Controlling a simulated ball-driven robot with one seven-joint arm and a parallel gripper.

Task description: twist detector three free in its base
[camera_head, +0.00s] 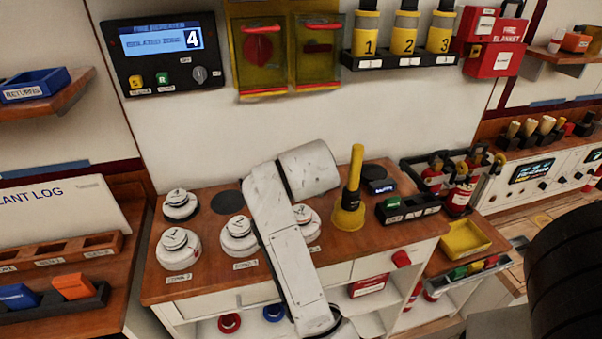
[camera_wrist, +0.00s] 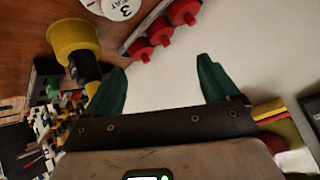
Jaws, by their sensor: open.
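Several round white detectors stand on the wooden counter in the head view. One (camera_head: 239,238) is left of my arm, above a zone label that is too small to read surely. Another (camera_head: 306,224) is partly hidden behind my arm. In the wrist view, a white disc marked 3 and HEAT (camera_wrist: 121,8) is cut by the top edge. My gripper (camera_wrist: 163,66) is open, with dark green fingers apart and nothing between them. The disc lies beyond the fingers, not touching them. The gripper's fingers do not show in the head view.
A yellow cup-ended tool (camera_head: 348,214) stands upright right of my arm; in the wrist view its yellow cup (camera_wrist: 75,38) is close to the left finger. Red knobs (camera_wrist: 160,32) line a strip beyond the fingers. Extinguishers (camera_head: 459,194) stand at the counter's right.

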